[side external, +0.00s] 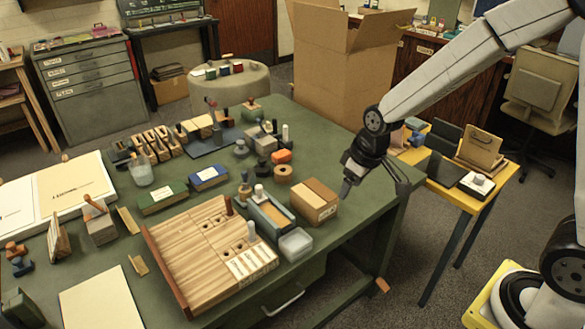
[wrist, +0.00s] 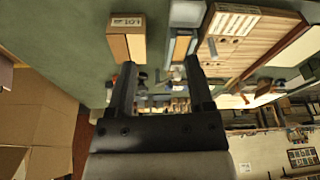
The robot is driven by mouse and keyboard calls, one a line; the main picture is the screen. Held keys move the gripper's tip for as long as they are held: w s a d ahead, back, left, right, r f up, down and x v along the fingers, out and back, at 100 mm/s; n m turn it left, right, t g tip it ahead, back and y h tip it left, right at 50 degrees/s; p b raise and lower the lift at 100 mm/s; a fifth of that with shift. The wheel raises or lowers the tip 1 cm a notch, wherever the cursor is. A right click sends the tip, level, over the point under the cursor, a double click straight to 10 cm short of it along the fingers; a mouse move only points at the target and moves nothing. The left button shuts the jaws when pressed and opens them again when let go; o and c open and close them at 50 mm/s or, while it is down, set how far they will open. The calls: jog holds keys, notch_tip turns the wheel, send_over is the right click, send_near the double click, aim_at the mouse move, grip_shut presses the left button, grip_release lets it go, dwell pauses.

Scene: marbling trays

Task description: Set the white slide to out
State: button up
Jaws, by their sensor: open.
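A wooden slotted board (side external: 195,255) lies on the green table, with a printed label plate (side external: 251,262) at its near right corner. The board also shows at the upper right of the wrist view (wrist: 262,42).
A wooden box (side external: 319,212) stands between my gripper and the board. A blue tray (side external: 284,222) and a clear dish (side external: 296,243) sit beside the board. Several stamps and blocks crowd the back. A yellow side table (side external: 462,200) stands at the right.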

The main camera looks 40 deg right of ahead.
jog(key=w+a+f+n+y, duration=0.1)
jog(key=w+a+f+n, duration=0.15)
jog(key=w, duration=1.15)
jog(key=n+y, duration=0.2)
jog(key=n, duration=0.2)
send_near(260, 186)
jog(key=a+f, duration=0.1)
jog(key=f, duration=0.1)
jog(key=shift+r, duration=0.15)
jog(key=shift+a, duration=0.1)
jog(key=shift+d+x, duration=0.2)
jog(key=shift+x, duration=3.65)
jog(key=shift+w, duration=0.1)
grip_shut()
